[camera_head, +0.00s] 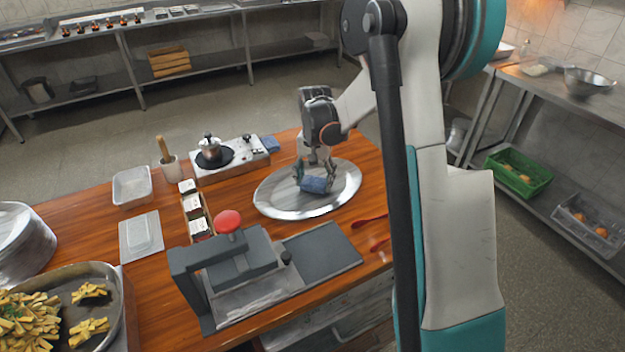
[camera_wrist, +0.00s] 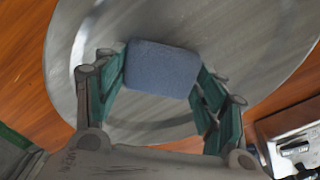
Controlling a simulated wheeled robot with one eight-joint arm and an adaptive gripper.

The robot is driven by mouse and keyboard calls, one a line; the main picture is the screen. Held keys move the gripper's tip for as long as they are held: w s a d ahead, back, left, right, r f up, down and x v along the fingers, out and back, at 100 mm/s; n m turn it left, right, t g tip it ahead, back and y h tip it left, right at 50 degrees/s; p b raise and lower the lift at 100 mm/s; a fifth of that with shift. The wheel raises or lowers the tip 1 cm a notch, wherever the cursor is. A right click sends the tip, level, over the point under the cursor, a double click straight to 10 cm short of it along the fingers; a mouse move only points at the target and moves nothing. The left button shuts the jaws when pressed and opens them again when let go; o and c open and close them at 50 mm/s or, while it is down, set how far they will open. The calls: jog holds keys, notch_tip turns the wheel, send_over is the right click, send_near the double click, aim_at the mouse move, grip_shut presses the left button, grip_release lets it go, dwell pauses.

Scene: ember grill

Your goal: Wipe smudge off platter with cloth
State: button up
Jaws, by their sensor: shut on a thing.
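The platter (camera_head: 272,196) is a large oval metal dish on the wooden table, near its back right. My gripper (camera_head: 314,184) is over the platter, shut on a folded blue cloth (camera_head: 313,185). In the wrist view the cloth (camera_wrist: 162,69) sits between the two green-sided fingers of my gripper (camera_wrist: 160,85), with the platter (camera_wrist: 225,25) behind it. The cloth looks to be at or just above the platter's surface; I cannot tell if it touches. No smudge is clearly visible; the cloth and gripper hide part of the platter.
A burner with a small pot (camera_head: 209,149) stands behind left of the platter. Red spoons (camera_head: 370,220) lie to the right. A food pan (camera_head: 122,300) is front left.

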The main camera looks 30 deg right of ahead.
aim_at(316, 180)
notch_tip(316, 180, up, 3)
jog(key=shift+d+r+p, duration=0.15)
jog(key=shift+p, duration=0.7)
jog(key=shift+d+r+p, duration=0.15)
jog(key=shift+r+p, duration=0.25)
jog(key=shift+r, duration=0.25)
jog(key=shift+r+p, duration=1)
jog(key=shift+r, duration=0.8)
jog(key=shift+f, duration=0.1)
